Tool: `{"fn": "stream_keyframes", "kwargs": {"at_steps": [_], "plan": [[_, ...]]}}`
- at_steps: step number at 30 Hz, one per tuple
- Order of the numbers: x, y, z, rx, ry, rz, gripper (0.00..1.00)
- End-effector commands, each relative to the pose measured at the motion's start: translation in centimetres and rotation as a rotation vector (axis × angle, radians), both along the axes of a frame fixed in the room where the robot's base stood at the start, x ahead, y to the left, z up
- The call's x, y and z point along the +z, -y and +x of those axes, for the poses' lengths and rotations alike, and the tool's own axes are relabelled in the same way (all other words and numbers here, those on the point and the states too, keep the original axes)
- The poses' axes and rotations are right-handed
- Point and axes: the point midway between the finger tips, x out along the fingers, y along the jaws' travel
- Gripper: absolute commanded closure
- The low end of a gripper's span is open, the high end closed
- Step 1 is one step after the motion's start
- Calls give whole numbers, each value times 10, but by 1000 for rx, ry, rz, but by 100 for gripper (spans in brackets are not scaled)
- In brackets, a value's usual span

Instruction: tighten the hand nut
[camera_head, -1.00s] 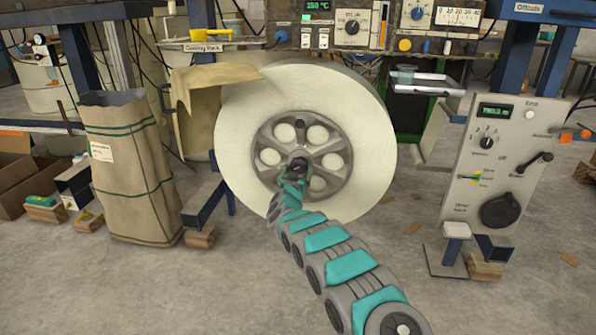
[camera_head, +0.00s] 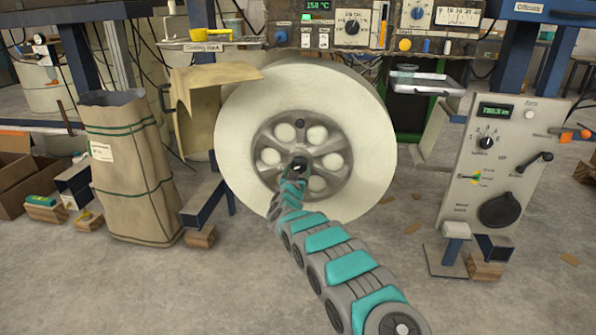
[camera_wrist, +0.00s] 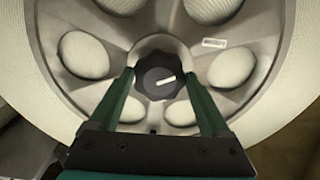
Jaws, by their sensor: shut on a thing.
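The hand nut (camera_wrist: 156,76) is a dark lobed knob with a white mark, at the centre of the grey spoked hub (camera_wrist: 95,88) in the wrist view. My gripper (camera_wrist: 160,82) is shut on it, one green finger on each side. In the head view my arm reaches up to the hub (camera_head: 335,160) of a large white roll (camera_head: 240,140), and my gripper (camera_head: 298,168) is at its centre. The nut's outline is partly hidden there by my wrist.
A brown paper sack (camera_head: 130,170) stands to the left of the roll. A control panel (camera_head: 490,165) with dials and a crank stands to the right. Machine panels run above the roll. The floor in front (camera_head: 150,285) is mostly clear.

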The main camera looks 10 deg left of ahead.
Motion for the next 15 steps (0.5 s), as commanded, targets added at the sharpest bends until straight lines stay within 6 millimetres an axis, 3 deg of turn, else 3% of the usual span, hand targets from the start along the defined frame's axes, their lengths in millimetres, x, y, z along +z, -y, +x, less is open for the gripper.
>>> {"fn": "stream_keyframes", "kwargs": {"at_steps": [15], "plan": [[0,-1,0,0,4,106,74]]}}
